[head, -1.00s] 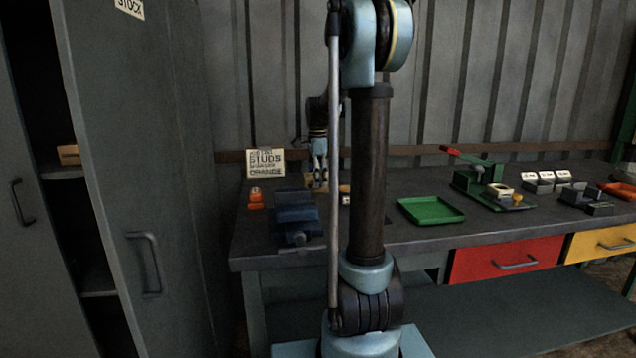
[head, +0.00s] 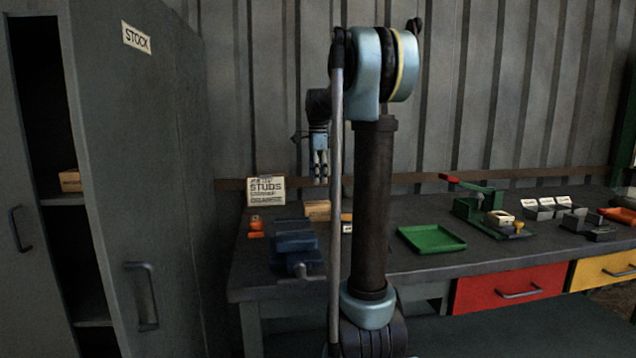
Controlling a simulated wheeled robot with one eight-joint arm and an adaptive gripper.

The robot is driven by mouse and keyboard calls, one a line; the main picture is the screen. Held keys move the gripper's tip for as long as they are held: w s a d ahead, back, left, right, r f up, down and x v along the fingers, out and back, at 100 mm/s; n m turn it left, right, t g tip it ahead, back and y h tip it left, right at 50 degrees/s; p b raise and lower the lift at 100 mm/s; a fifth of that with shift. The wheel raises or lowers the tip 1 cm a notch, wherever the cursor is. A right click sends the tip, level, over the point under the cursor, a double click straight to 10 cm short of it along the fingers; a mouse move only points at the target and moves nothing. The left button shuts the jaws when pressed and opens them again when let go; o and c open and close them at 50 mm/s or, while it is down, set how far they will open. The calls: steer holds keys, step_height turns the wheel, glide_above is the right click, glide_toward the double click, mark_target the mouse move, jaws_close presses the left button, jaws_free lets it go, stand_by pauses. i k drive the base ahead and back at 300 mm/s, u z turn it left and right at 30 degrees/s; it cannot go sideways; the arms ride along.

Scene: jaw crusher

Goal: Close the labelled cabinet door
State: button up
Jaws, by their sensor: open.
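The grey cabinet door labelled STOCK (head: 150,150) stands ajar at the left. A dark gap with shelves shows between it and the other grey door (head: 30,260). The labelled door has a dark bar handle (head: 146,296) low near its free edge. My gripper (head: 320,175) points down above the back left of the workbench, to the right of the door and well apart from it. Its fingers look empty and hold nothing that I can see.
The workbench (head: 400,275) carries a blue vise (head: 295,245), a studs sign (head: 266,190), an orange item (head: 255,227), a green tray (head: 431,238) and a green press (head: 480,206). A small wooden box (head: 70,181) sits on a cabinet shelf. Red (head: 510,280) and yellow drawers (head: 605,270) look shut.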

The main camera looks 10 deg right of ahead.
mark_target(117, 56)
steer(key=k, duration=1)
